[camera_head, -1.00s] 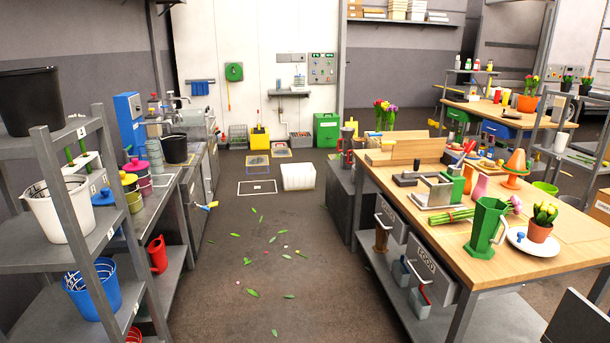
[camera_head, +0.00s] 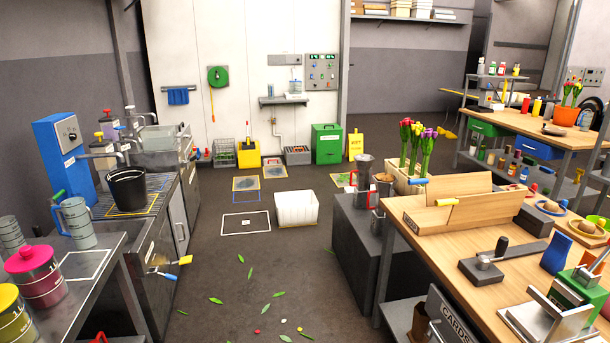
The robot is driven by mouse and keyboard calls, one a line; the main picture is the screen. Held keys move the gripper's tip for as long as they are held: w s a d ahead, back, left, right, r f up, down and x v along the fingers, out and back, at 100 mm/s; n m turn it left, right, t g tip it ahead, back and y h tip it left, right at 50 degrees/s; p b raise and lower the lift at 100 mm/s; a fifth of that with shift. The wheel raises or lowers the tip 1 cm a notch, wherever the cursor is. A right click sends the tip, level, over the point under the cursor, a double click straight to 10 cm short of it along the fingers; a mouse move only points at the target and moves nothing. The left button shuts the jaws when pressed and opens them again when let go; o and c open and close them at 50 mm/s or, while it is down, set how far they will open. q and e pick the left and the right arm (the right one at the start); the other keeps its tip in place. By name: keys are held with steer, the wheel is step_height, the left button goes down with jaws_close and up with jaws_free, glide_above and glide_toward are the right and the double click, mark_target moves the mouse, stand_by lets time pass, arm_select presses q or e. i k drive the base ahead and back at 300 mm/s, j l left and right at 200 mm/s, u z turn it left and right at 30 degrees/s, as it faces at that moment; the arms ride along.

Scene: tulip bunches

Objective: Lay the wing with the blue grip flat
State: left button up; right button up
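A wooden folding piece with raised boards stands on the left end of the right-hand workbench. A small blue grip (camera_head: 417,181) shows at the left end of its upright rear board (camera_head: 465,180). A small yellow grip (camera_head: 446,202) shows by the top edge of the front board (camera_head: 450,217). The rear board looks raised; I cannot tell for certain that the blue grip is fixed to it. Tulip bunches (camera_head: 416,145) in red, purple and yellow stand upright just behind the blue grip. Neither of my grippers is in view.
The wooden workbench (camera_head: 480,248) carries a grey press-like tool (camera_head: 492,258) right of the boards. A dark cabinet (camera_head: 353,240) with metal jugs adjoins its left side. A sink counter lines the left.

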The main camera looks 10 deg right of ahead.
mark_target(449, 186)
steer(key=i, duration=2.35)
steer(key=i+z, duration=0.15)
steer(key=i, duration=0.3)
steer(key=i+j+z, duration=0.1)
steer(key=i, duration=0.3)
steer(key=i+j+z, duration=0.15)
steer(key=i, duration=0.25)
steer(key=i+j+z, duration=0.15)
steer(key=i, duration=0.3)
steer(key=i+j+z, duration=0.2)
steer(key=i+z, duration=0.2)
steer(key=i+j+z, duration=0.25)
steer(key=z, duration=0.2)
steer(key=i+j+z, duration=0.25)
steer(key=j+z, duration=0.15)
steer(key=i+j+z, duration=0.15)
steer(key=j+z, duration=0.25)
steer(key=j, duration=0.15)
steer(key=i+j+z, duration=0.1)
steer(key=j+z, duration=0.55)
steer(key=j, duration=0.5)
steer(key=l, duration=1.3)
steer(key=k+l, duration=0.15)
steer(key=l, duration=2.45)
steer(key=k+j+z, duration=0.25)
steer(key=z, duration=0.2)
